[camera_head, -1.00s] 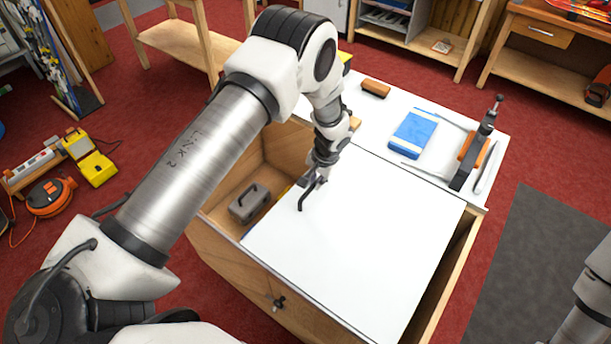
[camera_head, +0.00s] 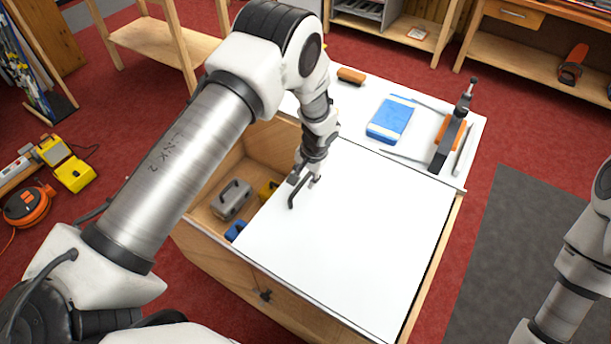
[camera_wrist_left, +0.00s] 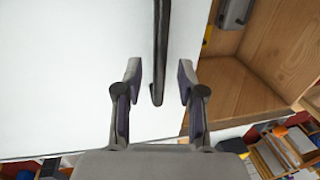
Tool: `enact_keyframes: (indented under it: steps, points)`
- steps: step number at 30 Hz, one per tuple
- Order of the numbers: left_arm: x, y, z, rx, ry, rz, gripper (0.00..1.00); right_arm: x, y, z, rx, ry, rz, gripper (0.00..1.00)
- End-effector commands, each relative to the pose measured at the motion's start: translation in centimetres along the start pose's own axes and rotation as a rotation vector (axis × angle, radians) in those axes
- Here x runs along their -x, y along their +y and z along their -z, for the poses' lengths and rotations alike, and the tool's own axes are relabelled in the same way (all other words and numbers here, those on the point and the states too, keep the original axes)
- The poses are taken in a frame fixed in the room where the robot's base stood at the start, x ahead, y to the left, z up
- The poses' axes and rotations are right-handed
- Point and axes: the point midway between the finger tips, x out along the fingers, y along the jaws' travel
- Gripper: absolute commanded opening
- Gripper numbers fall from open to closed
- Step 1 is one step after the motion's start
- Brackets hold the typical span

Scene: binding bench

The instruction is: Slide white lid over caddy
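The white lid (camera_head: 350,245) lies flat over most of the wooden bench box. The grey caddy (camera_head: 232,200) stands in the uncovered compartment to the lid's left; part of it shows in the wrist view (camera_wrist_left: 235,12). A dark bar handle (camera_head: 292,199) rises from the lid near its left side. My left gripper (camera_head: 304,180) is at the handle. In the wrist view the left gripper (camera_wrist_left: 159,70) is open, with the handle (camera_wrist_left: 160,45) between its fingers and gaps visible on both sides. My right gripper is out of view.
A yellow item (camera_head: 267,190) and a blue item (camera_head: 236,231) sit by the lid's left edge in the compartment. On the white top behind are a blue book-like block (camera_head: 391,118), an orange-brown block (camera_head: 351,76) and a clamp-like tool (camera_head: 450,138).

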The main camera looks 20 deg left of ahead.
Motion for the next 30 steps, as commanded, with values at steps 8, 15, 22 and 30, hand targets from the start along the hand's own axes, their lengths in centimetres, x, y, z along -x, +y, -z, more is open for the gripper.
enact_keyframes:
  steps: [8, 15, 22, 30]
  points:
    - [3.4, -0.1, 0.1, -0.001, 0.003, 0.001, 0.39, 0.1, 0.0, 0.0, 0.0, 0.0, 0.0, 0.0]
    - [9.4, 0.0, 0.2, 0.001, 0.002, 0.0, 0.39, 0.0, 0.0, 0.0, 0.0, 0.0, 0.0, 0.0]
    - [11.9, 0.0, 0.2, -0.002, -0.001, 0.0, 0.39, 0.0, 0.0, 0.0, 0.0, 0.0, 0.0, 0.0]
    - [11.9, 0.0, 0.2, -0.001, -0.002, -0.001, 0.39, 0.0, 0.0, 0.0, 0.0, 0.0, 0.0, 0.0]
